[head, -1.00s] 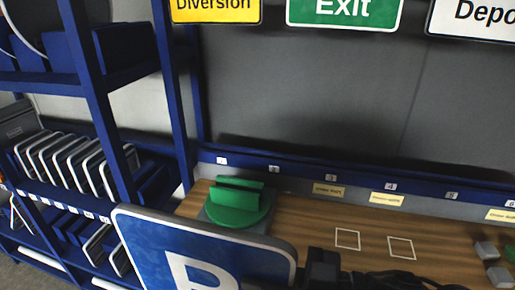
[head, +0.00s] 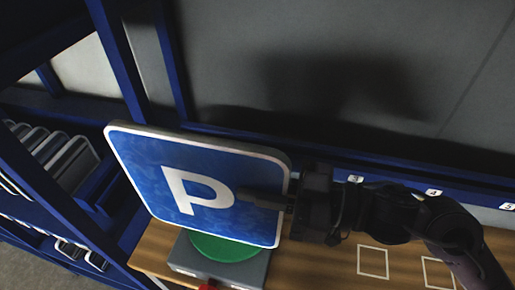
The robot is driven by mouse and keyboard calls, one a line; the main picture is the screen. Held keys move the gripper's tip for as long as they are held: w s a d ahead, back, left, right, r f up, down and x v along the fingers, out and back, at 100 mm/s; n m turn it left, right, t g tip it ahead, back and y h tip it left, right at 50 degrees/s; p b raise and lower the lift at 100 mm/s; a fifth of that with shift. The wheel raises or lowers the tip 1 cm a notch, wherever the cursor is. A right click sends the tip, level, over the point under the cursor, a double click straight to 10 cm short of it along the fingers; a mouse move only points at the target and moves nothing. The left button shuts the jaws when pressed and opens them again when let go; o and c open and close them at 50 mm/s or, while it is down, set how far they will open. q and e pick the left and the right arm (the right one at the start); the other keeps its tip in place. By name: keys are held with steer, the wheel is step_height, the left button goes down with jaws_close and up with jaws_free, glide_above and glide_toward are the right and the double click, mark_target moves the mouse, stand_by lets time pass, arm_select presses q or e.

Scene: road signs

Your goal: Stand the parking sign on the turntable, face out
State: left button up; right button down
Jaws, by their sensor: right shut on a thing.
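The parking sign (head: 160,185) is a blue square plate with a white border and a white P. It is upright but tilted in the head view, its face toward me. My right gripper (head: 268,200) comes in from the right and is shut on the sign's right edge, with one dark finger across the face. The green turntable (head: 225,247) on its grey base (head: 250,268) shows below the sign. The sign hides the turntable's upper part and its slot, so I cannot tell whether the sign's lower edge touches it. My left gripper is not in view.
The wooden bench (head: 325,262) has white outlined squares (head: 373,262) to the right. A blue rack (head: 90,200) with several sign plates (head: 65,160) stands at the left. A grey back panel (head: 400,80) and a blue numbered rail (head: 400,186) lie behind. Something small and red (head: 207,286) shows at the bottom edge.

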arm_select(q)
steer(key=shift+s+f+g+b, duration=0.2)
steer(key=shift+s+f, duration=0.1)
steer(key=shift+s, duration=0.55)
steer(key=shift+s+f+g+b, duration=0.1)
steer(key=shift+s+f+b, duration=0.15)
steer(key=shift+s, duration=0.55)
arm_select(e)
steer(key=w+d, duration=0.2)
steer(key=w, duration=0.6)
steer(key=shift+w+d, duration=0.15)
steer(key=shift+d, duration=0.15)
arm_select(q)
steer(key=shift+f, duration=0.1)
arm_select(e)
steer(key=shift+f, duration=0.2)
